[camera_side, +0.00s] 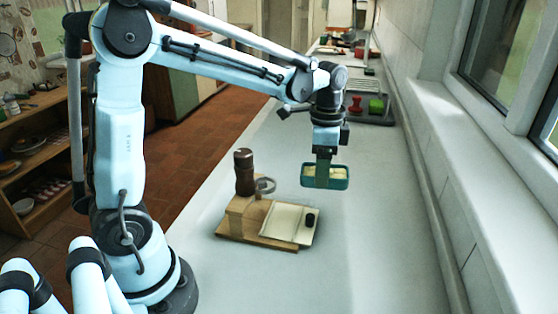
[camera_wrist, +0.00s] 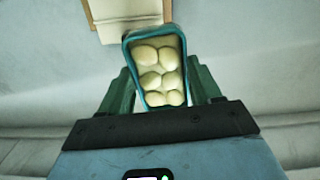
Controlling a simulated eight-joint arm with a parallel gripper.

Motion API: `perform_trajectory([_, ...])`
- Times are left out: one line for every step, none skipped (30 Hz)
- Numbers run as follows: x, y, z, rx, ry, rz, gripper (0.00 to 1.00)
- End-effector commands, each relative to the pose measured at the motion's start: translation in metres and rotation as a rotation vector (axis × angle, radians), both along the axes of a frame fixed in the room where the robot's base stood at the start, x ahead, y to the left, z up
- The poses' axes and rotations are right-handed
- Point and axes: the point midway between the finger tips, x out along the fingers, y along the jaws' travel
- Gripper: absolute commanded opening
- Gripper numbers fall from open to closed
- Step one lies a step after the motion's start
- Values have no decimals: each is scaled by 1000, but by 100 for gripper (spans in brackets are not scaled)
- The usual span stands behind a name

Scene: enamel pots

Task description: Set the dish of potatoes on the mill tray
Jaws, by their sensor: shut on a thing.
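The dish of potatoes (camera_side: 340,178) is a small teal rectangular dish holding several pale potatoes. My gripper (camera_side: 324,172) is shut on it and holds it up above the counter, to the right of the mill tray. In the wrist view the dish (camera_wrist: 128,50) sits between the green fingers of my gripper (camera_wrist: 160,88), with the potatoes upright inside. The mill tray (camera_side: 228,228) is a wooden board with a dark brown mill (camera_side: 244,172) at its left and a cream pad on its right part. The tray's edge also shows in the wrist view (camera_wrist: 90,14).
A small black item (camera_side: 310,220) lies on the pad's right side. A glass or metal ring-like piece (camera_side: 265,185) is beside the mill. A red object (camera_side: 356,104) and a green object (camera_side: 376,106) stand farther back. The counter (camera_side: 370,255) is clear in front and right; a window wall bounds it.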

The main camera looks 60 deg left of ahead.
Motion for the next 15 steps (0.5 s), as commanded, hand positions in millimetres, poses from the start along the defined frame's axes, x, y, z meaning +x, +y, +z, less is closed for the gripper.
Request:
perform_trajectory([-3,-1,1,0,0,31,24])
perform_trajectory([-5,-1,0,0,0,58,24])
perform_trajectory([-8,-1,0,0,0,105,24])
perform_trajectory([-10,0,-1,0,0,146,24])
perform_trajectory([-13,0,-2,0,0,192,24])
perform_trajectory([-18,2,-3,0,0,260,24])
perform_trajectory([-21,2,-4,0,0,316,24])
perform_trajectory([-25,3,-5,0,0,373,24])
perform_trajectory([-30,4,-7,0,0,452,24])
perform_trajectory([-34,5,-8,0,0,511,24])
perform_trajectory([-37,6,-9,0,0,569,24])
perform_trajectory([-42,7,-11,0,0,649,24])
perform_trajectory([-46,8,-12,0,0,707,24])
perform_trajectory([-50,8,-13,1,-1,764,24])
perform_trajectory([-55,9,-15,1,-1,842,24])
